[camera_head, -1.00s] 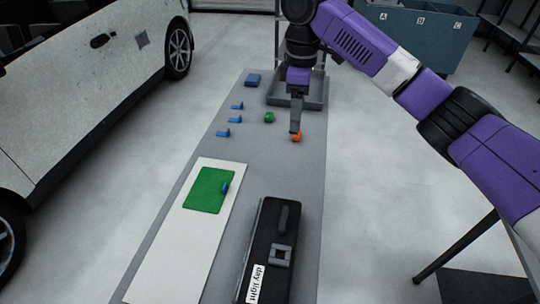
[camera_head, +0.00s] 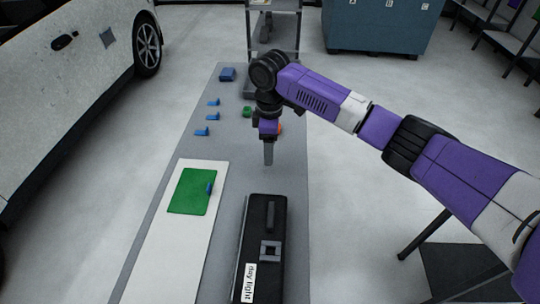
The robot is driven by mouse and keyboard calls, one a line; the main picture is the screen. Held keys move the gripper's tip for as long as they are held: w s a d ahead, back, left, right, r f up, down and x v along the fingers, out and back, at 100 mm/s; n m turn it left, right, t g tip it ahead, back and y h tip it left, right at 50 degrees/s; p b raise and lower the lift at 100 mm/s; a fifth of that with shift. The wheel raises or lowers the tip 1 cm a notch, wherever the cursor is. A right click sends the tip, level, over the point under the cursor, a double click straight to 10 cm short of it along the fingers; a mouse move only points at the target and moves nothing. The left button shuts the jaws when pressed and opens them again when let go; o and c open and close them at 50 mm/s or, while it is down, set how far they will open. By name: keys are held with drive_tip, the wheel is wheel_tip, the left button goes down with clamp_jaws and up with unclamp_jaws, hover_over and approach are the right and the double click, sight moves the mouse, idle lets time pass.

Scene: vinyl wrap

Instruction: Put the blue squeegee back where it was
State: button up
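A small blue piece (camera_head: 209,188), which looks like a squeegee, rests at the right edge of the green sheet (camera_head: 188,195) on the white panel (camera_head: 150,255). Several similar small blue pieces (camera_head: 214,103) stand in a row on the grey table at the back left. I cannot tell from their size how they differ. My gripper (camera_head: 268,160) points down over the middle of the table, right of the green sheet and behind the black case. Its fingers show edge-on, so their opening is hidden. I see nothing held between them.
A black case (camera_head: 262,225) labelled "day light" lies at the table's front right. A green piece (camera_head: 247,111), an orange piece (camera_head: 280,129) partly behind my wrist, and a blue block (camera_head: 227,74) are farther back. A car (camera_head: 70,90) stands left.

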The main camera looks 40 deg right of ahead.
drive_tip(key=shift+f, duration=2.2)
drive_tip(key=o, duration=1.2)
drive_tip(key=shift+f, duration=0.1)
wheel_tip(320, 180, up, 12)
drive_tip(key=shift+r+b, duration=0.15)
drive_tip(key=shift+b, duration=0.7)
